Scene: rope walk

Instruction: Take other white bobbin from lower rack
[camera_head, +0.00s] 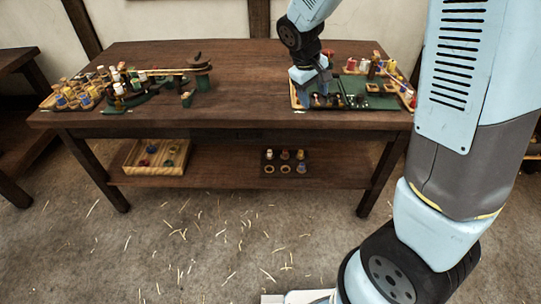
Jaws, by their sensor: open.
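A small dark rack (277,163) sits on the lower shelf of the table. Its back row holds small bobbins with red and pale parts. Its front row has two light rings that look empty and a pale, whitish bobbin (301,168) at the right. The bobbins are too small to tell their colours surely. My gripper (320,97) is above the table top at the right, over a green tray (352,88), well above and to the right of the rack. It is open; its fingertips are small and partly lost against the dark things behind them.
A light wooden box (131,156) with a few small items stands on the lower shelf (220,168) at the left. Crowded bobbins (85,90) and a wooden device (195,68) stand at the table's left. The table top's middle is clear. Table legs flank the shelf.

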